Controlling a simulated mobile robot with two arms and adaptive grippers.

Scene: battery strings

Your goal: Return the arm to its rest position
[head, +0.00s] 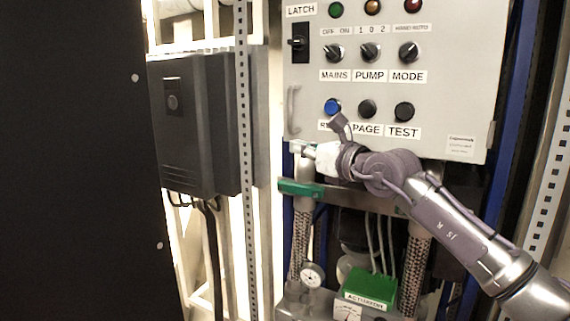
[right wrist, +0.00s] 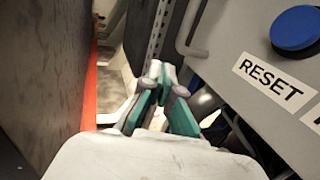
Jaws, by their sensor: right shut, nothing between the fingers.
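My right arm (head: 455,220) comes in from the lower right of the head view. Its gripper (head: 302,148) is just below the lower left corner of the grey control panel (head: 455,90), pointing left. In the right wrist view the gripper (right wrist: 160,72) has its green-padded fingers together at the tips, with nothing between them. The blue reset button (right wrist: 297,28) is to the right of the fingers, apart from them; in the head view the arm partly covers its label. My left gripper is not in view.
The panel carries knobs, lamps and a metal handle (head: 292,110). Below it are a green valve lever (head: 300,188), braided hoses, a gauge (head: 312,274) and a green actuator box (head: 370,288). A black cabinet (head: 200,120) hangs at left. A perforated rail (head: 245,150) stands between.

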